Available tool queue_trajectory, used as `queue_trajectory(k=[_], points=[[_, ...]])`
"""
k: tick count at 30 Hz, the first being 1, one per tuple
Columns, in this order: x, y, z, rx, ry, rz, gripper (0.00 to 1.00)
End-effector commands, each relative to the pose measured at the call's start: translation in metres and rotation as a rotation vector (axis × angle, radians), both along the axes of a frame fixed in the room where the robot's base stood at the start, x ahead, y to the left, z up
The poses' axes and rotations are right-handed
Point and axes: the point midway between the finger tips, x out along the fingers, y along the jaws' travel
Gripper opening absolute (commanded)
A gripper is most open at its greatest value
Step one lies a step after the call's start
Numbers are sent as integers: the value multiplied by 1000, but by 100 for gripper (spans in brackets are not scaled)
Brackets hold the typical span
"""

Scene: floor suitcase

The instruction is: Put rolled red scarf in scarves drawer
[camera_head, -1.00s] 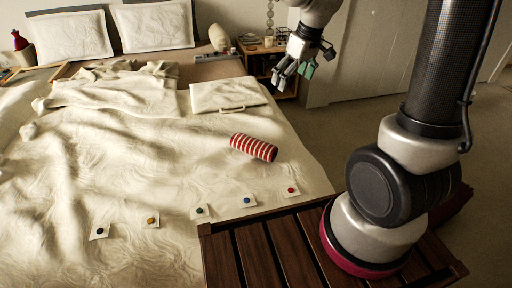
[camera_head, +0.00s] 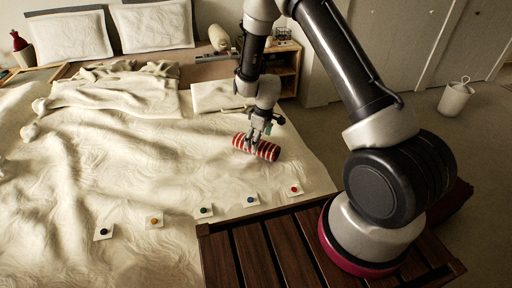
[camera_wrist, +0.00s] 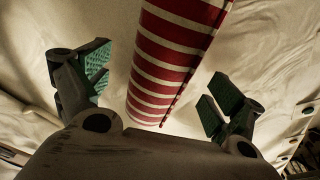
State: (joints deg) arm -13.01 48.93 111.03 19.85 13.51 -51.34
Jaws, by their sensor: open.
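The rolled red scarf (camera_head: 268,150), red with white stripes, lies on the cream bed cover. My gripper (camera_head: 255,140) is over the scarf's middle, pointing down. In the wrist view the scarf (camera_wrist: 172,62) runs between the two green-padded fingers of my gripper (camera_wrist: 158,92). The fingers are open, with a gap on each side of the scarf. How far they reach down beside it is hard to tell. I cannot make out a scarves drawer in these views.
Several small cards with coloured dots, one of them red (camera_head: 294,190), lie along the bed's near edge. A slatted wooden bench (camera_head: 240,262) stands in front. A folded cream item (camera_head: 215,97) lies behind the scarf. A white bin (camera_head: 456,98) stands on the floor at right.

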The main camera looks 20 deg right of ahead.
Motion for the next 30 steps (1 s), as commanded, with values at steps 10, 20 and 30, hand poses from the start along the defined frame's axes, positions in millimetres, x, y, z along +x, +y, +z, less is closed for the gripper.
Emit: queue_trajectory(k=[10,20,30], points=[[2,8,-36,0,0,-2,93],[2,8,-35,0,0,-2,62],[2,8,-35,0,0,-1,37]])
